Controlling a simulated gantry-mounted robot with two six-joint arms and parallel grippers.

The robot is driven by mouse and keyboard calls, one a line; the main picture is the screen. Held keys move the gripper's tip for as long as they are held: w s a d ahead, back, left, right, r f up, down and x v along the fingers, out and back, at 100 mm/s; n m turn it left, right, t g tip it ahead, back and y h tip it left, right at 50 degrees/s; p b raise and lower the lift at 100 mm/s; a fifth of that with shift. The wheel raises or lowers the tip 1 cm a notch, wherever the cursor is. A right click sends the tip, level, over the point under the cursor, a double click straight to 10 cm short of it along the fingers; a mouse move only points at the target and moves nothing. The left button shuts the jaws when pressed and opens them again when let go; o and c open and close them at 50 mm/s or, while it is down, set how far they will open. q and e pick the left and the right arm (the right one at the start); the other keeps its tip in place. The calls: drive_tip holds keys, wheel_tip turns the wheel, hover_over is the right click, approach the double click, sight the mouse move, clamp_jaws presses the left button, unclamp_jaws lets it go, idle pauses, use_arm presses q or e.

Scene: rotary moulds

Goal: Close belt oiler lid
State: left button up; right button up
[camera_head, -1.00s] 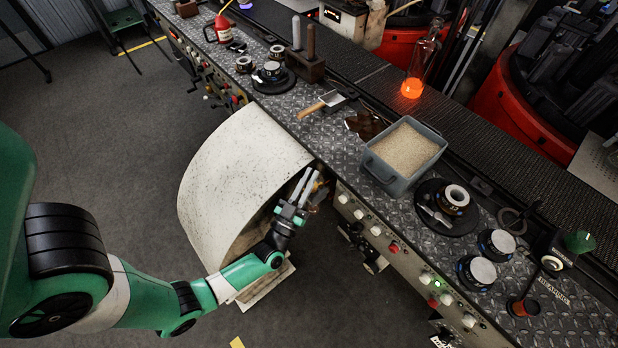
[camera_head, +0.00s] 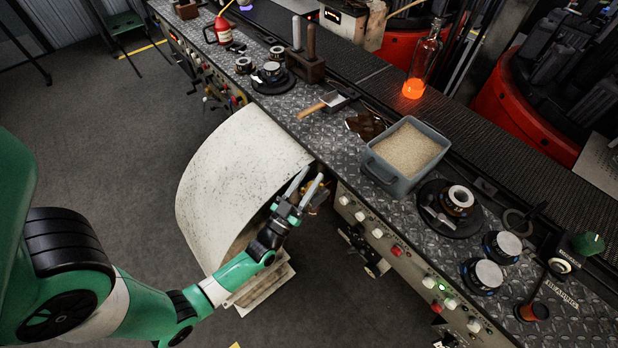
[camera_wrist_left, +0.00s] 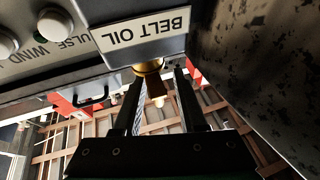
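My left gripper (camera_head: 311,176) is open beside the front edge of the workbench, with its fingers spread and pointing at the bench front. In the left wrist view the open gripper (camera_wrist_left: 158,85) faces a grey box labelled "BELT OIL" (camera_wrist_left: 145,30), seen upside down. A brass-coloured fitting with a brown handle-like piece (camera_wrist_left: 155,86) appears between the fingers, with no clear grip on it. In the head view a small brass-coloured part (camera_head: 318,197) shows beside the fingers. I cannot tell the lid's exact position. My right gripper is not in view.
A large curved pale cover (camera_head: 235,180) stands just left of my left gripper, close to the forearm. The bench front carries knobs and buttons (camera_head: 397,250). A grey bin of granules (camera_head: 378,172) stands on the bench above. Open floor lies below.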

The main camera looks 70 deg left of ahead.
use_arm(q)
drive_tip(key=shift+s+d+f, duration=0.1)
drive_tip(key=v, duration=1.1)
drive_tip(key=shift+s, duration=0.15)
drive_tip(key=shift+d, duration=0.15)
